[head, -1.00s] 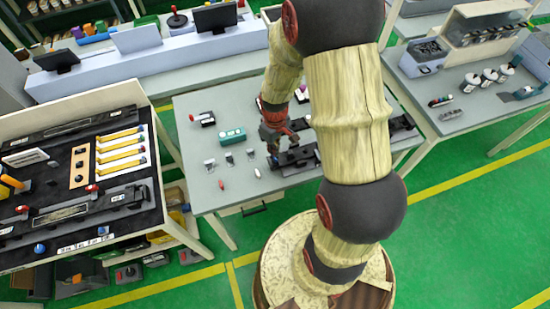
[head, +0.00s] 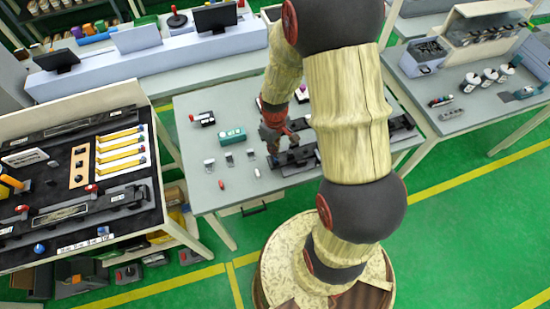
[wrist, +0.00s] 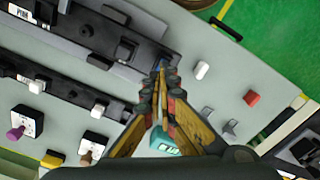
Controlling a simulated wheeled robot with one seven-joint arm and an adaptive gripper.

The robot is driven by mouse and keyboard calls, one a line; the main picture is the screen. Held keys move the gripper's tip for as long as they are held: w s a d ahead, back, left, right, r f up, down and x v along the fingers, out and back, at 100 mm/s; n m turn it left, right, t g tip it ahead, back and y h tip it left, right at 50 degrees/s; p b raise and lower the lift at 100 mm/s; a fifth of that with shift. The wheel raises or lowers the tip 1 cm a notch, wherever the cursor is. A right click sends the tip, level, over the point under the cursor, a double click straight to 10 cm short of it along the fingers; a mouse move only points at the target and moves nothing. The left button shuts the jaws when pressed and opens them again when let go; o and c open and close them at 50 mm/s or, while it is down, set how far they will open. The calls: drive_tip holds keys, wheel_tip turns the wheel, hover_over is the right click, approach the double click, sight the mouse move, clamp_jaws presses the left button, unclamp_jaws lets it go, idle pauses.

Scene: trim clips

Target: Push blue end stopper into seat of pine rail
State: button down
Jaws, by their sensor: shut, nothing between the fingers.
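The pine rail, a dark bar with a white PINE label (wrist: 83,12), runs from the upper left to the middle of the wrist view. In the head view the dark rail (head: 300,157) lies on the grey table, partly hidden by my arm. My gripper (wrist: 161,72) is shut with nothing held, its fingertips at the near end of the rail. A small patch of blue (wrist: 157,66), perhaps the blue end stopper, shows by the fingertips. The fingers hide most of it, so I cannot tell how deep it sits. In the head view my gripper (head: 272,148) points down at the rail's left end.
A white piece (wrist: 202,70) and a red piece (wrist: 251,98) lie loose on the table. A teal box (head: 232,135) and several small grey stands are left of the rail. A second dark rail (wrist: 60,85) lies alongside.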

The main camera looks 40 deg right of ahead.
drive_tip(key=shift+f+b, duration=0.55)
drive_tip(key=shift+f, duration=0.35)
idle(0.7)
idle(0.3)
drive_tip(key=shift+r+p, duration=2.6)
drive_tip(key=shift+r, duration=1)
drive_tip(key=shift+f, duration=0.1)
